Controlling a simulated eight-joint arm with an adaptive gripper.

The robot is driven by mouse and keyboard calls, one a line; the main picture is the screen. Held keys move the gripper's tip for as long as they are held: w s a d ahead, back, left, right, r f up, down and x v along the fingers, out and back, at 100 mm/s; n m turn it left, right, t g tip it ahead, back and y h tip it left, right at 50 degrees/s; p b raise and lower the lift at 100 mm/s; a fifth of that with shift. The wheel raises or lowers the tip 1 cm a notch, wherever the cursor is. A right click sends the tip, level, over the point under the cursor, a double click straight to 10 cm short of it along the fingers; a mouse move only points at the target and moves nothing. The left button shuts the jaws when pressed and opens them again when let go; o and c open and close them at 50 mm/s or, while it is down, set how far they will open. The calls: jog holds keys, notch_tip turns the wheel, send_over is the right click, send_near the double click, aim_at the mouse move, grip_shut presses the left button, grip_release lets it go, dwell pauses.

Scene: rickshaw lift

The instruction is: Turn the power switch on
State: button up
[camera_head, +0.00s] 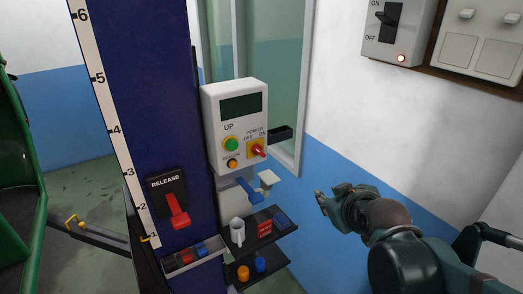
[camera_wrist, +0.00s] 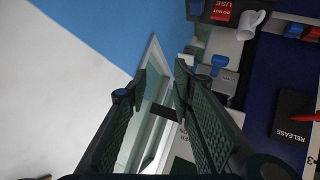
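The power switch (camera_head: 258,151) is a red knob on a yellow plate, marked POWER, OFF and ON, at the lower right of the light grey control box (camera_head: 221,105). Its handle slants toward the lower right; I cannot tell its setting for sure. The box also has a dark display (camera_head: 239,105) and a green UP button (camera_head: 231,144). My gripper (camera_head: 321,202) is to the right of and lower than the box in the head view, apart from it. In the wrist view my gripper (camera_wrist: 160,78) has its two fingers spread, with nothing between them. The knob is not visible there.
A wall switch (camera_head: 386,18) marked ON and OFF, with a lit lamp (camera_head: 401,58), is at the upper right. A red RELEASE lever (camera_head: 179,216) is on the blue column (camera_head: 158,110). Shelves (camera_head: 262,223) with a mug (camera_head: 237,230) sit below the box.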

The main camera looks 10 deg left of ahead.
jog(key=w+a+r+n+y+p, duration=0.2)
jog(key=w+a+r+n, duration=0.15)
jog(key=a, duration=0.45)
jog(key=n+t+y+p, duration=0.2)
jog(key=n, duration=0.1)
send_near(260, 153)
jog(key=shift+w+a, duration=0.15)
jog(key=shift+w, duration=0.3)
jog(key=shift+w+f, duration=0.1)
jog(key=shift+w, duration=0.05)
jog(key=shift+x, duration=3.7)
jog(key=shift+a, duration=0.1)
grip_shut()
